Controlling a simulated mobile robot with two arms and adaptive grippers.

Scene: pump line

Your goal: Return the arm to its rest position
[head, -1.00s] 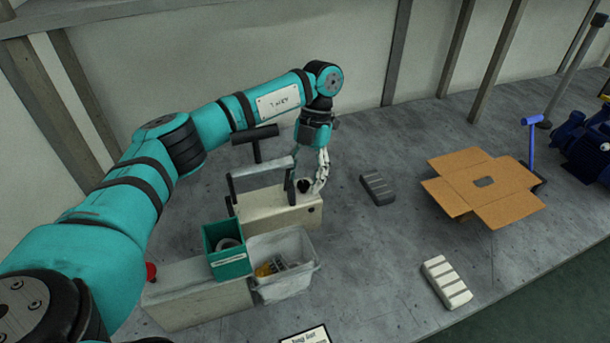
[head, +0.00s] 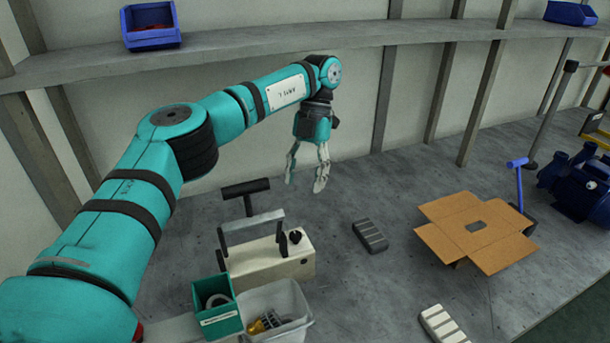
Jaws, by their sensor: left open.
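My left arm (head: 135,215) is teal with black bands and reaches in from the left across the picture. My left gripper (head: 306,184) hangs from its end with its pale fingers spread apart and nothing between them. It is in the air above and behind a cream box (head: 265,260) with a grey handle and a black knob, clear of it. My right gripper is out of view.
A green bin (head: 217,307) and a white tub (head: 300,308) holding small parts stand near the front. A grey ribbed block (head: 370,236), an open cardboard box (head: 437,241) and a blue pump (head: 577,187) are to the right. A shelf (head: 300,43) runs along the wall.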

